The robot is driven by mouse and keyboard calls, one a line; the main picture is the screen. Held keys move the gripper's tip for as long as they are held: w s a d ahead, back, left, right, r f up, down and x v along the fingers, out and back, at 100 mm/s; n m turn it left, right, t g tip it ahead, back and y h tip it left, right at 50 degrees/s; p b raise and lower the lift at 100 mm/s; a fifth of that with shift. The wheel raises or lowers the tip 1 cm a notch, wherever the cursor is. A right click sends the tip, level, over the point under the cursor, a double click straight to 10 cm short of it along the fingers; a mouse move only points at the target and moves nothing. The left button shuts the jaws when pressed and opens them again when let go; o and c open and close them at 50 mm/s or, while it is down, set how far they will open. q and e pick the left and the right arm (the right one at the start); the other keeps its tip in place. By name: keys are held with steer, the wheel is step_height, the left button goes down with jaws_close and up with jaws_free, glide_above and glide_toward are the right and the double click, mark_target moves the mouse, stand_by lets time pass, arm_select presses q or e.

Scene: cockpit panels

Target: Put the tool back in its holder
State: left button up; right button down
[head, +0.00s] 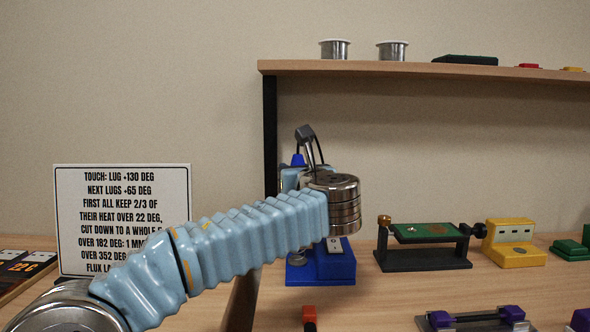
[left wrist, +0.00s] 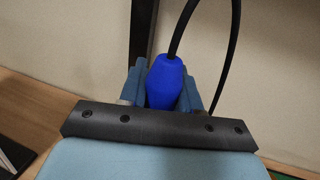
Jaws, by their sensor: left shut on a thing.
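The tool has a blue handle (head: 298,160) with a black cable at its end. In the left wrist view the handle (left wrist: 164,80) sits upright between the light-blue fingers of my left gripper (left wrist: 161,92), which is shut on it. In the head view my arm and wrist cover most of this gripper (head: 291,178) and the tool's lower part. A blue stand (head: 320,268), apparently the holder, is on the table below my wrist. Its upper part is hidden, and I cannot tell whether the tool touches it. My right gripper is not in view.
A small black stand holding a green board (head: 425,233) and a yellow block (head: 515,243) are to the right. A text sign (head: 122,215) stands at left. A wooden shelf (head: 420,69) with its black post (head: 270,130) is behind my wrist.

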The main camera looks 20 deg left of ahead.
arm_select(q)
steer(key=shift+f+b, duration=0.95)
steer(key=shift+f, duration=0.7)
steer(key=o, duration=1.1)
steer(key=shift+c, duration=0.2)
steer(key=v, duration=1.4)
steer(key=shift+w, duration=0.1)
